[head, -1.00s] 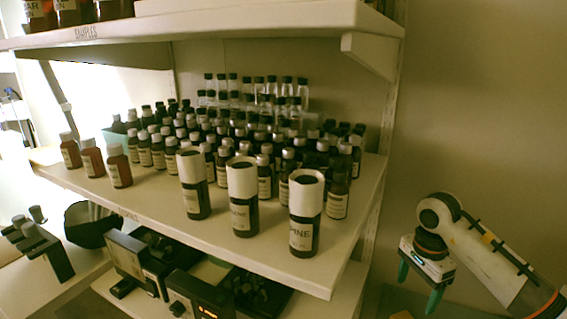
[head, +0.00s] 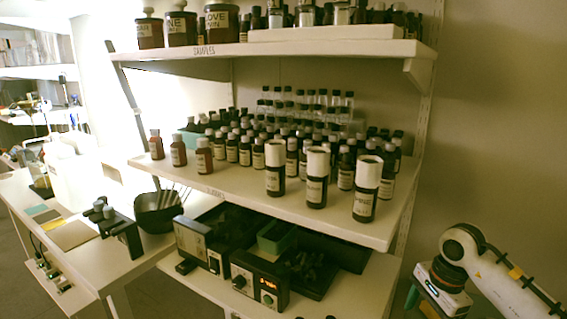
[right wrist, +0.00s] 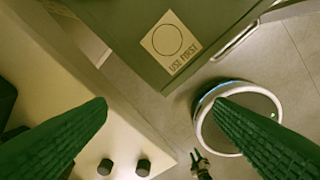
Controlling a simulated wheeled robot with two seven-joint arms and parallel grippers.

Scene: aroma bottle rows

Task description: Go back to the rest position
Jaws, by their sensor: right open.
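My right gripper (head: 428,302) is at the lower right of the head view, to the right of the shelves and apart from them. Its fingers are partly cut off by the picture's bottom edge. In the right wrist view, its two green fingers (right wrist: 163,106) are spread wide with nothing between them. My left gripper is in neither view. Three bottles with white tops, the left (head: 275,170), middle (head: 317,178) and right (head: 366,189), stand upright in a row at the front of the middle shelf (head: 235,190).
Many brown bottles fill the middle shelf behind. The upper shelf (head: 300,50) holds jars. Electronic devices (head: 258,280) and a black bowl (head: 158,212) sit below. The right wrist view shows a "USE FIRST" label (right wrist: 170,42) and a round white device (right wrist: 207,125) on the floor.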

